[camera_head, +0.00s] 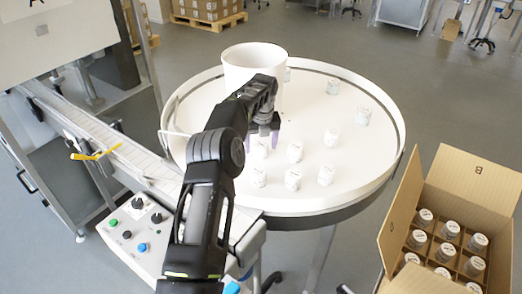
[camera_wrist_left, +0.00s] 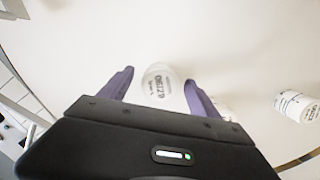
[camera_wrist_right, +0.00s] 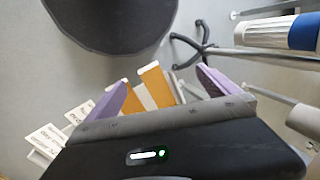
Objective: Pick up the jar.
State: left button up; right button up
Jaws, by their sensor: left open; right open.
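Several small white-labelled jars stand on the round white turntable (camera_head: 225,185). My left gripper (camera_head: 263,137) is over the turntable, pointing down at a jar (camera_head: 261,150) on the left of the group. In the left wrist view my left gripper (camera_wrist_left: 160,88) is open, and a jar (camera_wrist_left: 158,86) with a printed label shows between its purple fingers. I cannot tell whether they touch it. Another jar (camera_wrist_left: 296,105) stands to the right, apart. In the right wrist view my right gripper (camera_wrist_right: 162,90) is open, with no jar between its fingers.
A large white cylinder (camera_head: 254,66) stands at the turntable's back. More jars (camera_head: 294,153) stand right of my left gripper. An open cardboard box (camera_head: 470,195) with dividers holds several jars at right. A conveyor (camera_head: 115,145) and button panel (camera_head: 140,235) are at left.

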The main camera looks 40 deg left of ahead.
pick_arm(q)
jog(key=c, duration=1.5)
